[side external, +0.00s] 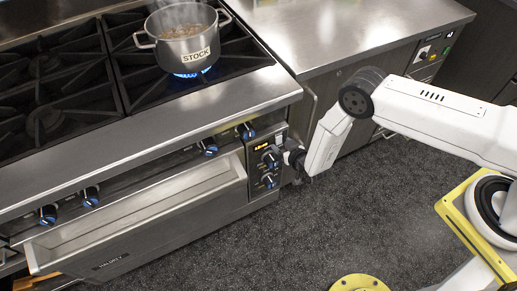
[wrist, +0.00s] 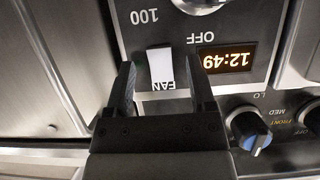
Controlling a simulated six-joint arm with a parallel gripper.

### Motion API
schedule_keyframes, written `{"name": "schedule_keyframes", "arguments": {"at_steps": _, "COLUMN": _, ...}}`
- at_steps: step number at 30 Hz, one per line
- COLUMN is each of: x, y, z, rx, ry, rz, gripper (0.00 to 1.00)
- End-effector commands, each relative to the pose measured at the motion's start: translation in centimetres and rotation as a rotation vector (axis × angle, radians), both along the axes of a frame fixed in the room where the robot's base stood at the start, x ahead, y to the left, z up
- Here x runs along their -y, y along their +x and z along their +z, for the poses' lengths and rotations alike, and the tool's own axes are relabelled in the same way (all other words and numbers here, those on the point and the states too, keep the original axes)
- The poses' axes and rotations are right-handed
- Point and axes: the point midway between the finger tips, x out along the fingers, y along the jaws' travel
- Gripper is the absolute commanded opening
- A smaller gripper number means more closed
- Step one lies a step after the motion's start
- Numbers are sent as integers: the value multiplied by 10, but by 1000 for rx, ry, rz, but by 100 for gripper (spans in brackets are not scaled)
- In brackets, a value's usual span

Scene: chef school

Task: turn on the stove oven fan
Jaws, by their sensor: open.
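The stove (side external: 150,120) stands at the left of the side view, with a control panel (side external: 265,160) at the right end of its front. In the wrist view, a white rocker switch (wrist: 160,66) sits on this panel, with the word FAN upside down at its lower end. My gripper (wrist: 162,78) is open and empty, one finger on each side of the switch. I cannot tell whether either finger touches it. In the side view, my gripper (side external: 292,157) is close against the panel and its fingers are hard to make out.
The wrist view shows a lit display reading 12:49 (wrist: 225,57) and a blue-capped knob (wrist: 250,131) right of my gripper. A steaming pot marked STOCK (side external: 184,40) stands over a blue flame. A steel counter (side external: 350,35) adjoins the stove. The dark floor in front is mostly clear.

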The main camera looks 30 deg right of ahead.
Motion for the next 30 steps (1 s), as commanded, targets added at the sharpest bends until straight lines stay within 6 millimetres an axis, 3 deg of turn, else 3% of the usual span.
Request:
{"name": "schedule_keyframes", "arguments": {"at_steps": 13, "x": 0, "y": 4, "z": -2, "rx": -1, "ry": 0, "rz": 0, "gripper": 71}}
{"name": "schedule_keyframes", "arguments": {"at_steps": 14, "x": 0, "y": 4, "z": -2, "rx": -1, "ry": 0, "rz": 0, "gripper": 64}}
{"name": "schedule_keyframes", "arguments": {"at_steps": 20, "x": 0, "y": 4, "z": -2, "rx": -1, "ry": 0, "rz": 0, "gripper": 1}}
{"name": "schedule_keyframes", "arguments": {"at_steps": 30, "x": 0, "y": 4, "z": -4, "rx": 39, "ry": 0, "rz": 0, "gripper": 0}}
